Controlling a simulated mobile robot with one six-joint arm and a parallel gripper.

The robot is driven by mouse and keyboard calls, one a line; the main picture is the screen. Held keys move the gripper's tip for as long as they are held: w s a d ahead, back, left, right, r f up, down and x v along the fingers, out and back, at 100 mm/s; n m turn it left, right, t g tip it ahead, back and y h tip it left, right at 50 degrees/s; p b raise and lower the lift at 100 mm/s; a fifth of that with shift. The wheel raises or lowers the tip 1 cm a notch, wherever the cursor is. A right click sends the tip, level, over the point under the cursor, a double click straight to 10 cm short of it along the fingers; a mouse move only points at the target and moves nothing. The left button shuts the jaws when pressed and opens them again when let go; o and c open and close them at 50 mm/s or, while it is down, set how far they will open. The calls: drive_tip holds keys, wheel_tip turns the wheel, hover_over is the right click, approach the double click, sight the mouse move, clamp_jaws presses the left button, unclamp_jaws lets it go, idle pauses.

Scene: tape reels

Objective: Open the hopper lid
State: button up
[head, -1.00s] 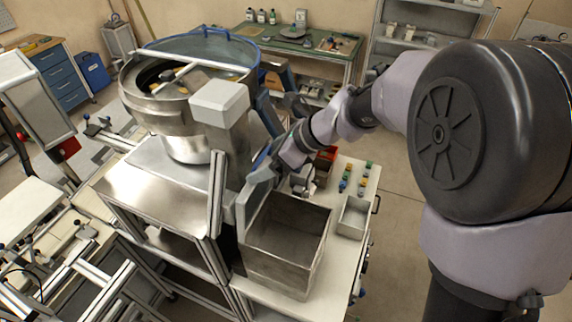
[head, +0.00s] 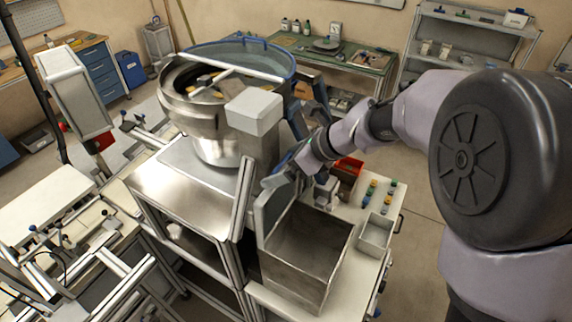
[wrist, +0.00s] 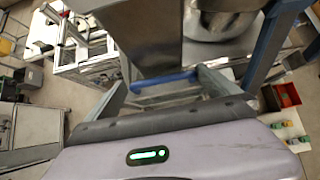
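The hopper is an open-topped rectangular metal bin (head: 305,280) on the cart in the middle of the head view. Its inside shows empty. A grey panel that looks like its lid (head: 268,210) stands steeply up at the bin's left side, off the opening. My gripper (head: 284,170) is at the upper edge of this panel, partly hidden by my wrist. In the wrist view, the two fingers of my gripper (wrist: 163,86) are wide apart. A blue handle bar (wrist: 165,80) lies across between their tips, at the edge of a grey metal surface. Contact with the fingers is unclear.
A round metal bowl (head: 195,115) with a blue-rimmed cover stands left of the bin, with a grey block-topped post (head: 255,110) between. A small metal tray (head: 376,232), a red bin (head: 348,168) and several coloured pieces sit to the right. Floor is free farther right.

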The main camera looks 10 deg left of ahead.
drive_tip(key=b+v, duration=0.1)
drive_tip(key=v, duration=1.6)
drive_tip(key=shift+r, duration=0.15)
drive_tip(key=shift+s+d, duration=0.1)
drive_tip(key=shift+d, duration=0.05)
drive_tip(key=s+d+f+n+t+h+b, duration=0.1)
drive_tip(key=s+f+n+b, duration=0.5)
drive_tip(key=f+b, duration=0.7)
drive_tip(key=s+d+f+n+t+h+b, duration=0.1)
drive_tip(key=s+d+f+n+h+b, duration=0.2)
drive_tip(key=s+f+b, duration=0.4)
drive_tip(key=s+d+f+n+h+b, duration=0.2)
drive_tip(key=s+d+f+n+b, duration=0.2)
drive_tip(key=f+b, duration=1.5)
drive_tip(key=s+f+n, duration=0.3)
drive_tip(key=f+n, duration=0.1)
drive_tip(key=f, duration=0.2)
drive_tip(key=shift+s+f+n+t+b, duration=0.2)
drive_tip(key=shift+f+n+t+b, duration=0.1)
drive_tip(key=shift+f+t, duration=0.1)
drive_tip(key=shift+d, duration=0.1)
